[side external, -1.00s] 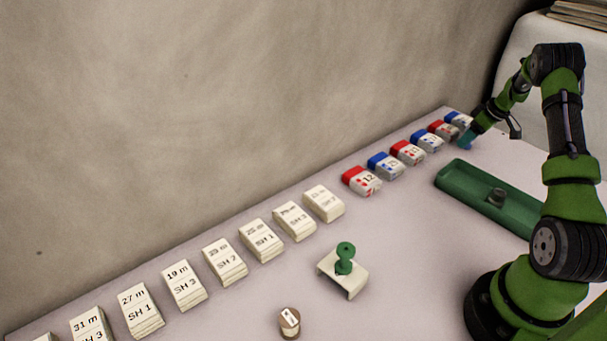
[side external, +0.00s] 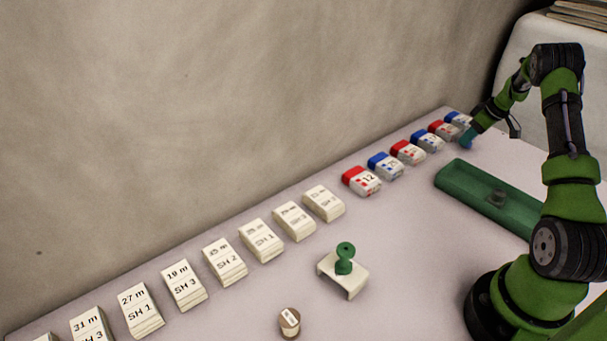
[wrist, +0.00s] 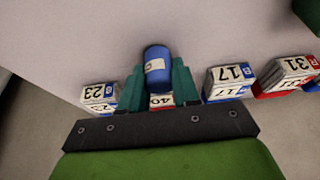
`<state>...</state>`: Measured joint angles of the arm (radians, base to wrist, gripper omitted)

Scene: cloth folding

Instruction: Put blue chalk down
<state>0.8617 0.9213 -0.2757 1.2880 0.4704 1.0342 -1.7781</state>
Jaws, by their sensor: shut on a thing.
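My gripper (side external: 466,139) is at the far end of the table in the side view, low beside the row of red and blue boxes. In the wrist view, its teal fingers (wrist: 158,84) are shut on the blue chalk (wrist: 157,65), a short blue cylinder with a pale label. The chalk sticks out past the fingertips. A box marked 40 (wrist: 161,101) shows between the fingers, behind the chalk. I cannot tell whether the chalk touches the table.
Boxes marked 23 (wrist: 100,92) and 17 (wrist: 228,78) flank the fingers closely. A green tray (side external: 465,185), a white stand (side external: 352,283) with a green piece, and a spool (side external: 289,320) stand nearby. Several cream card stacks (side external: 224,262) line the wall. Bare table lies beyond the chalk.

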